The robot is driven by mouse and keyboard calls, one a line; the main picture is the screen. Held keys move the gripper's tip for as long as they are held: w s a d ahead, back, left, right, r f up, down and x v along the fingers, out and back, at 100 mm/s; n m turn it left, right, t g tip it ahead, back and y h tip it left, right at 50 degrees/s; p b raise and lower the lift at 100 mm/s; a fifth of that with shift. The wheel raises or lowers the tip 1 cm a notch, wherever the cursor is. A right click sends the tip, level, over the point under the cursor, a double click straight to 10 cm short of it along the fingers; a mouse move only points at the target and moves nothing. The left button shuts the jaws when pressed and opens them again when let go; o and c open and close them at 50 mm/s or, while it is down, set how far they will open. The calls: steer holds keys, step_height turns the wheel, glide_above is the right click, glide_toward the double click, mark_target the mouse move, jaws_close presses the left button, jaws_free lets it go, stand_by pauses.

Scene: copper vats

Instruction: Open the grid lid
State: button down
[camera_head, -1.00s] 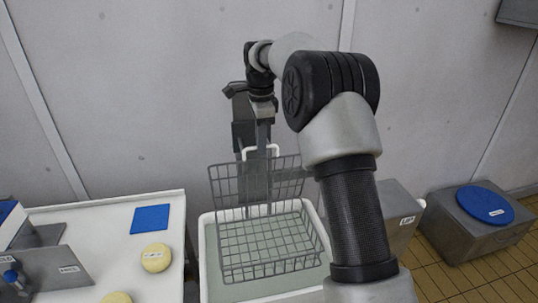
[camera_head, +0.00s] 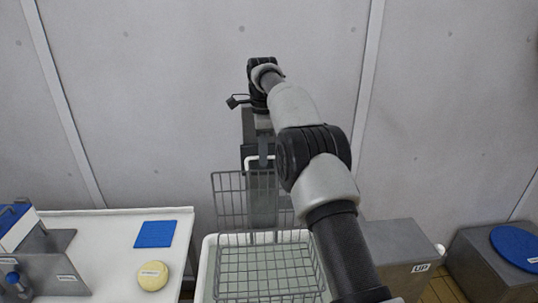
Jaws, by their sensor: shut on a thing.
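The grid lid (camera_head: 230,206) is a grey wire panel standing steeply raised at the back of a wire basket (camera_head: 265,270). The basket sits in a white-rimmed tub (camera_head: 209,243) at the lower middle. A white handle (camera_head: 250,160) shows at the lid's upper edge. My gripper (camera_head: 263,158) points down at this handle and is shut on it. The fingertips are small and partly merge with the dark post behind, so the exact contact is hard to see. My arm hides the right part of the lid and the tub's right side.
A white table (camera_head: 110,230) at left carries a blue square (camera_head: 156,234), a yellow round piece (camera_head: 153,275) and a metal device (camera_head: 55,262). Metal boxes (camera_head: 395,250) stand at right, one with a blue disc (camera_head: 518,246). The wall is close behind.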

steer(key=shift+s+f, duration=0.1)
steer(key=shift+f, duration=0.4)
steer(key=c, duration=1.8)
jaws_free()
steer(key=shift+w+a, duration=0.1)
steer(key=shift+w, duration=0.1)
steer(key=shift+c, duration=0.2)
steer(key=shift+r, duration=0.2)
